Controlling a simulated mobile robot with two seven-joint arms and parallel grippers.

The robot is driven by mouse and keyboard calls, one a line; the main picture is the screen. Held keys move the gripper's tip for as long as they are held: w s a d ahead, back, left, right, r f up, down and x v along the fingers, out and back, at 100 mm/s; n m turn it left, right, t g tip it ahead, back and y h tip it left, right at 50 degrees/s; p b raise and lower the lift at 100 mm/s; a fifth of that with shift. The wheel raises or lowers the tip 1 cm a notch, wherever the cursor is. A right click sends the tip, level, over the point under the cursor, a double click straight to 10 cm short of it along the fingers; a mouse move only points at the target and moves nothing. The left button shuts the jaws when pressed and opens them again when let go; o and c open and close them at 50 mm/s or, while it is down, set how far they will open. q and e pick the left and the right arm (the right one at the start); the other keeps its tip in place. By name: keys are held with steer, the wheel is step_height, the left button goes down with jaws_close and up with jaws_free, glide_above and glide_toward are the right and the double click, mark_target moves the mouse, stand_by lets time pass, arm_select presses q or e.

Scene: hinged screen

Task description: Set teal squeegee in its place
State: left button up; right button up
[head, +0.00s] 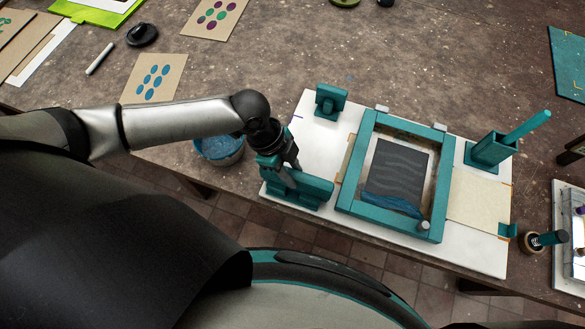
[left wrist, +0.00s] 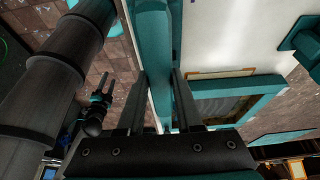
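My left gripper (head: 288,168) is at the front left of the white board. Its two fingers lie on either side of a teal bar, which I take to be the teal squeegee (head: 312,190). In the left wrist view the bar (left wrist: 155,50) runs between the fingers (left wrist: 160,105), along the board's edge, and they look closed on it. The finger contact is partly hidden. The teal-framed screen (head: 390,216) lies flat to its right, with blue ink at its front. A dark two-pronged shape in the left wrist view looks like my right gripper (left wrist: 97,100); it is small and dim.
The white board (head: 318,150) carries a teal block (head: 330,101) at the back left and a teal holder (head: 490,150) with a teal stick at the right. A jar (head: 530,241) stands right.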

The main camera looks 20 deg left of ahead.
arm_select(q)
steer(key=o, duration=0.5)
steer(key=shift+o, duration=0.2)
steer(key=shift+r, duration=0.1)
steer(key=v, duration=1.5)
steer(key=shift+s, duration=0.1)
